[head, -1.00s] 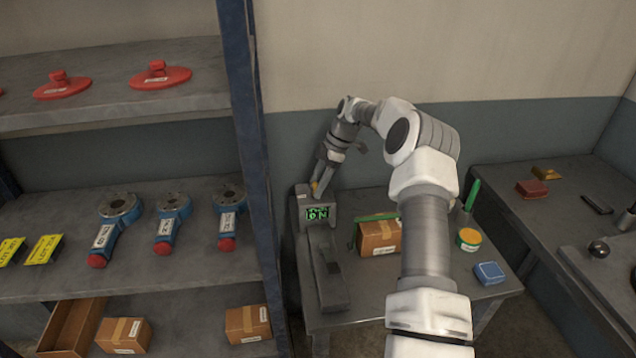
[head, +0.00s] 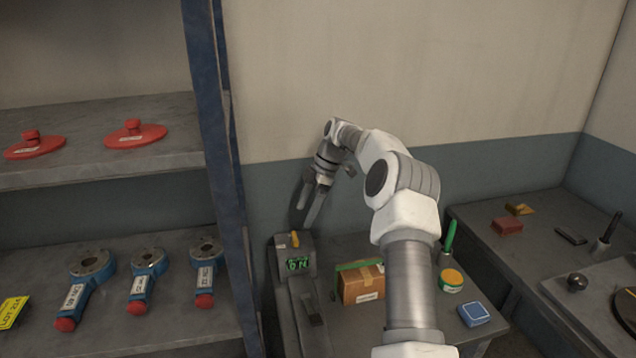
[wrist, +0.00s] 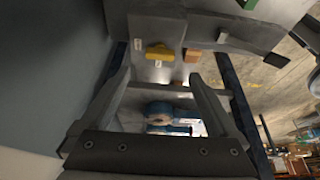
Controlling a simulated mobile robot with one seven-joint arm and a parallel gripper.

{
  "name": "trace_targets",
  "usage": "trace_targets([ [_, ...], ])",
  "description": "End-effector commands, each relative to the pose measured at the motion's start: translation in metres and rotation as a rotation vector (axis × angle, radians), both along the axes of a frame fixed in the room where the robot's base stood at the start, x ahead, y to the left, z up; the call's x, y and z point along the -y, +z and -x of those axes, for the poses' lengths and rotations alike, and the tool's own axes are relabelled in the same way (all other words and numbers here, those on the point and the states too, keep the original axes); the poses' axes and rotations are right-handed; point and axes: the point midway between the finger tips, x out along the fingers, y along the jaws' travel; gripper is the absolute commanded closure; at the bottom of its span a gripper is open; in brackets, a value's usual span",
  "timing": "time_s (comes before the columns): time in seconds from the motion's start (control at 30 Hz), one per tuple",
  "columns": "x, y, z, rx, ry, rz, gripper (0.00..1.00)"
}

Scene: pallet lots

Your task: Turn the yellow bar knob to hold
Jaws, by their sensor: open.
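The yellow bar knob (head: 295,239) sits on top of the grey device (head: 279,262) on the bench. A green lit display (head: 298,264) is on the device's front; its characters are too small to read surely. In the wrist view the yellow knob (wrist: 158,51) lies crosswise beyond the fingers, with small white labels (wrist: 137,44) beside it; their words are unreadable. My gripper (head: 312,208) is open and empty, above the knob and apart from it. Its two fingers (wrist: 158,85) also show in the wrist view.
A shelf post (head: 212,150) rises close on the left. A second bench (head: 480,225) stands farther right.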

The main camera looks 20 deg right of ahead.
Motion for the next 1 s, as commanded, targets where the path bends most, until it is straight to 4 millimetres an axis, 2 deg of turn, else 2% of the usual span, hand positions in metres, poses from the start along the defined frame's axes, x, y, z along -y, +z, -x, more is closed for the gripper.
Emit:
trace_targets([
  [0.03, 0.006, 0.014, 0.0, 0.004, -0.002, 0.002, 0.05],
  [0.2, 0.021, 0.052, 0.003, 0.003, -0.002, 0.002, 0.05],
  [0.4, 0.031, 0.079, 0.005, 0.001, -0.001, 0.0, 0.05],
  [0.6, 0.036, 0.089, 0.007, -0.001, 0.0, 0.0, 0.05],
  [1.0, 0.036, 0.089, 0.007, -0.001, 0.0, 0.0, 0.05],
])
